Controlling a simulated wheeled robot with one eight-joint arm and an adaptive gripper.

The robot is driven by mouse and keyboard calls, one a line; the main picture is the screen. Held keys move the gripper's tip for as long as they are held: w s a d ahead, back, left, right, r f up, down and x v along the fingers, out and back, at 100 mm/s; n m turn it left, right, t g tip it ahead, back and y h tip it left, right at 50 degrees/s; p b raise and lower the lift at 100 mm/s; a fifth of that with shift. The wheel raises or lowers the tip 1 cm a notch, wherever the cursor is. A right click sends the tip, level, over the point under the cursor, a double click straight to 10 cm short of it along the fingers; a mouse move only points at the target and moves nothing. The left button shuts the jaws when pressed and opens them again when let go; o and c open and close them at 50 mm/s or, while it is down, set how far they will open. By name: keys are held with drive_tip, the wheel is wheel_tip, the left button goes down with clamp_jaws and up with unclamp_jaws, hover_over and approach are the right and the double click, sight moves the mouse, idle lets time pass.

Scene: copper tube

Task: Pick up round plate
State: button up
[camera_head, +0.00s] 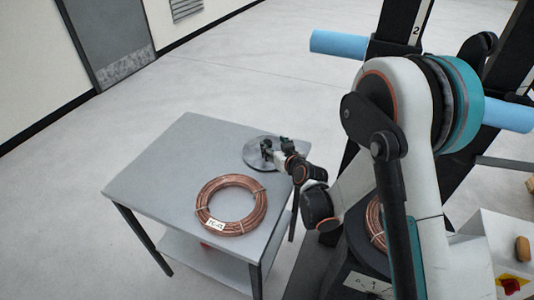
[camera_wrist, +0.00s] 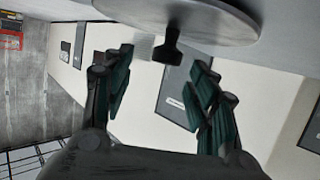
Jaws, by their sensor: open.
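The round plate (camera_head: 253,160) is a flat grey disc lying on the grey table near its far right edge. In the wrist view the plate (camera_wrist: 225,22) fills the top of the picture, with a black knob-like handle (camera_wrist: 173,42) standing out from its middle. My gripper (camera_head: 274,148) is over the plate in the head view and hides part of it. In the wrist view my gripper (camera_wrist: 162,62) is open, its two dark green fingers apart, with the handle between and just beyond the tips. Nothing is held.
A coil of copper tube (camera_head: 232,204) with a white tag lies on the table (camera_head: 165,170) in front of the plate. The table's left part is bare. A black frame with blue rollers (camera_head: 338,44) stands at the right. The floor behind the table is clear.

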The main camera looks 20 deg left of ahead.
sight(267, 142)
drive_tip(key=w+a+f+b, duration=0.2)
drive_tip(key=a, duration=0.1)
drive_tip(key=shift+w+a+f, duration=0.15)
drive_tip(key=shift+w+f, duration=0.1)
drive_tip(key=shift+w, duration=0.05)
drive_tip(key=shift+w+a+f+b, duration=0.1)
drive_tip(key=shift+w+a+b, duration=0.2)
drive_tip(key=shift+w, duration=0.15)
clamp_jaws()
